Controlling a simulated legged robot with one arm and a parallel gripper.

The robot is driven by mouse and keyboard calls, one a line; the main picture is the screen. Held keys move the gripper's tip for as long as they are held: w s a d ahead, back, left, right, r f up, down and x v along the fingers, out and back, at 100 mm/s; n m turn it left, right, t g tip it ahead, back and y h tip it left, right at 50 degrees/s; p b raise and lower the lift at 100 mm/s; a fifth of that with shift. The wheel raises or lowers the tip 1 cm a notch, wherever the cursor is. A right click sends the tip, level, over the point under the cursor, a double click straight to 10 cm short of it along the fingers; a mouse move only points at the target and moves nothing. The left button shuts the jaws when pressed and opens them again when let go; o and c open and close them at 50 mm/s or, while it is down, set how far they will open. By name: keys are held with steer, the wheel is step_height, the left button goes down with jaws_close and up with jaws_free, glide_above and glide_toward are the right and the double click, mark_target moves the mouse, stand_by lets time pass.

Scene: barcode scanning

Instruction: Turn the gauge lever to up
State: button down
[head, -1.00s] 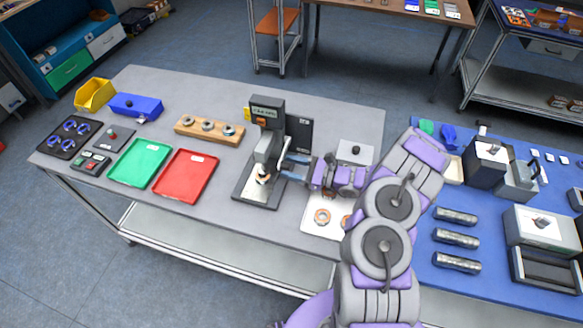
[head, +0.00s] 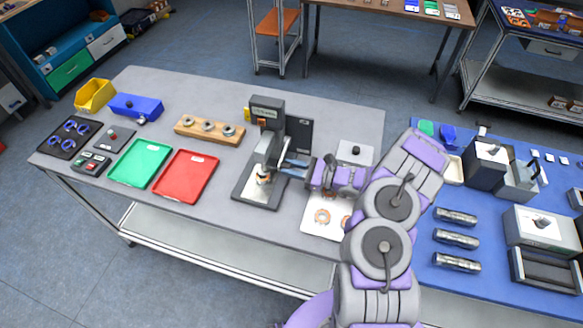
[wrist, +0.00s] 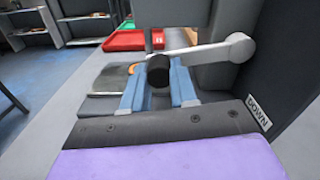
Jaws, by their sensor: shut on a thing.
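The gauge (head: 268,112) stands on the grey bench, with a small display on its head and a dark panel at its right. Its lever (wrist: 205,52) shows in the wrist view as a light grey arm, running left from a round pivot to a black knob (wrist: 158,70). The lever lies close to level there, tilted slightly down toward the knob. My gripper (head: 288,168) is at the gauge's right side. In the wrist view its blue fingers (wrist: 160,92) are shut on the knob. A DOWN label (wrist: 258,112) is on the panel at right.
A red tray (head: 186,176), a green tray (head: 140,163) and a wooden block with rings (head: 209,131) lie left of the gauge. A pale plate with copper-coloured rings (head: 322,216) lies below my gripper. The bench behind the gauge is clear.

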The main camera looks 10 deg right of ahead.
steer(key=shift+r, duration=0.2)
step_height(320, 180, up, 7)
steer(key=w+m+p, duration=0.1)
steer(key=m+p, duration=0.5)
steer(key=m, duration=0.3)
steer(key=shift+w+d, duration=0.2)
steer(key=shift+d, duration=0.25)
steer(key=c, duration=0.9)
jaws_free()
steer(key=shift+w+f, duration=0.15)
steer(key=shift+w, duration=0.05)
steer(key=shift+s, duration=0.15)
steer(key=v, duration=1.7)
steer(key=shift+d+p, duration=0.3)
steer(key=shift+p, duration=0.1)
